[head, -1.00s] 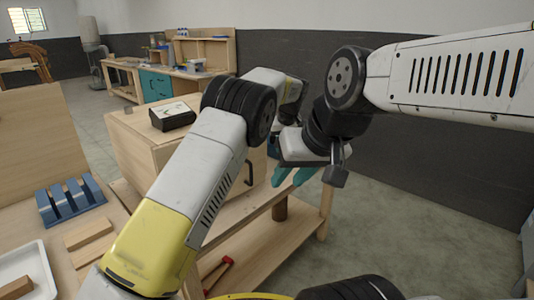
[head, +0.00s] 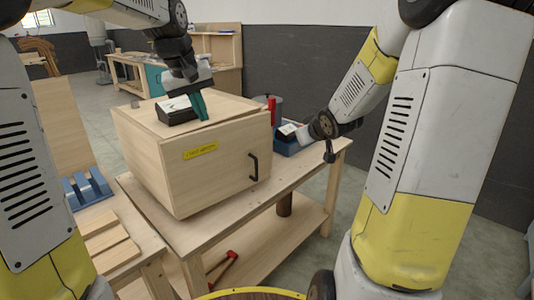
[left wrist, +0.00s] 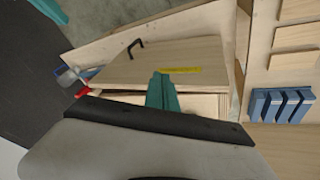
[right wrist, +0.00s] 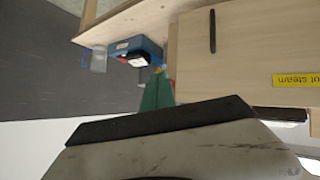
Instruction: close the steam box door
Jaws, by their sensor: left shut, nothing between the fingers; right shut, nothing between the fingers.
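The steam box (head: 235,106) is a pale wooden box on a wooden workbench. Its door (head: 215,175), with a yellow label and black handle (head: 253,167), covers the front. In the left wrist view a dark gap shows beside the door (left wrist: 190,55); I cannot tell whether it is fully shut. My left gripper (head: 201,106) is shut and empty over the box's top; its teal fingers (left wrist: 162,92) overlap the door's upper edge in the left wrist view. My right gripper (right wrist: 158,90) is shut and empty beside the box's right side. Its fingertips are hidden in the head view.
A blue bin (head: 286,146) stands on the bench (head: 300,172) right of the box. A blue rack (head: 88,189) and wooden boards (head: 108,240) lie at left. A red-handled tool (head: 225,265) lies on the lower shelf.

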